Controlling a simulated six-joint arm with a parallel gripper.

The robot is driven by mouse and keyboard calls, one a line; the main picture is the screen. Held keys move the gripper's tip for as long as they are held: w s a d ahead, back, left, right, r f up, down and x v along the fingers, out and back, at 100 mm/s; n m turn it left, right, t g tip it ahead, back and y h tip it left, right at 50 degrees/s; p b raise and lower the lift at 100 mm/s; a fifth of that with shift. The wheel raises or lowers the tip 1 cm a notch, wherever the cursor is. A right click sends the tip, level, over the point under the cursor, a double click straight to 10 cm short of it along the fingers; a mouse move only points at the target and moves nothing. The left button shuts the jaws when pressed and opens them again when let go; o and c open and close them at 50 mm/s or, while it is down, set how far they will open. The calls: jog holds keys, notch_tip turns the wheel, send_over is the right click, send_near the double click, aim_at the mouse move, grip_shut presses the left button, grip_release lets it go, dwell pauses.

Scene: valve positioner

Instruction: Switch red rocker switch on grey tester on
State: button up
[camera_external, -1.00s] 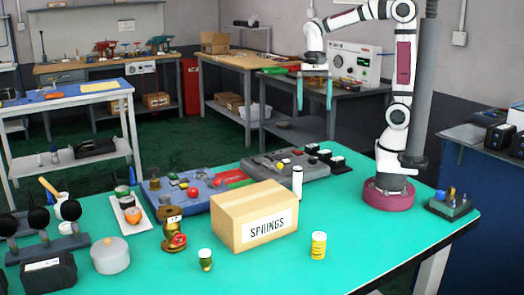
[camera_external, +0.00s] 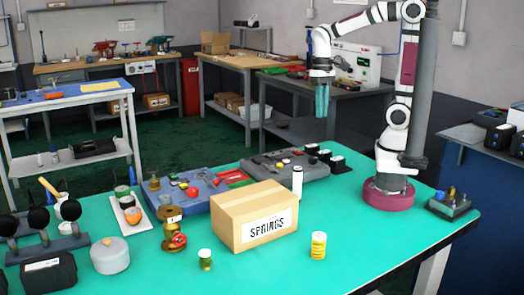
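The grey tester (camera_external: 318,170) appears to be the grey panel at the back of the green table, carrying several small knobs and buttons. A small red part (camera_external: 298,153) shows near its back edge. I cannot tell at this size whether it is the rocker switch or how it is set. My gripper (camera_external: 322,113) hangs fingers down, well above and behind the panel as pictured. Its teal fingers are side by side and look shut, with nothing seen between them.
A cardboard box marked SPRINGS (camera_external: 254,217) and a white bottle (camera_external: 297,182) stand in front of the panel and hide part of it. Black blocks (camera_external: 327,156) sit at its right end. A blue panel (camera_external: 185,187) adjoins on the left.

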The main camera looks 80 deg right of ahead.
jog(key=shift+m, duration=0.7)
jog(key=w+d, duration=0.2)
jog(key=d, duration=0.1)
jog(key=w+d+f, duration=0.1)
jog(key=w+d, duration=0.2)
jog(key=d, duration=0.1)
jog(key=w+d+f, duration=0.1)
jog(key=w+d, duration=0.1)
jog(key=d, duration=0.1)
jog(key=shift+w+d, duration=0.2)
jog(key=shift+w, duration=0.2)
grip_shut()
send_over(299, 151)
jog(key=w+d, duration=0.2)
notch_tip(299, 151, down, 4)
jog(key=shift+s+a+r+m+g, duration=0.15)
jog(key=shift+s+a+m+g, duration=0.1)
jog(key=shift+m+g, duration=0.15)
jog(key=f, duration=0.4)
jog(key=s+a+f, duration=0.1)
jog(key=f, duration=0.8)
jog(key=shift+s+a+f, duration=0.2)
jog(key=shift+a+f, duration=0.05)
jog(key=shift+f, duration=0.15)
jog(key=shift+f, duration=0.1)
jog(key=shift+a+f, duration=0.1)
jog(key=shift+f, duration=0.05)
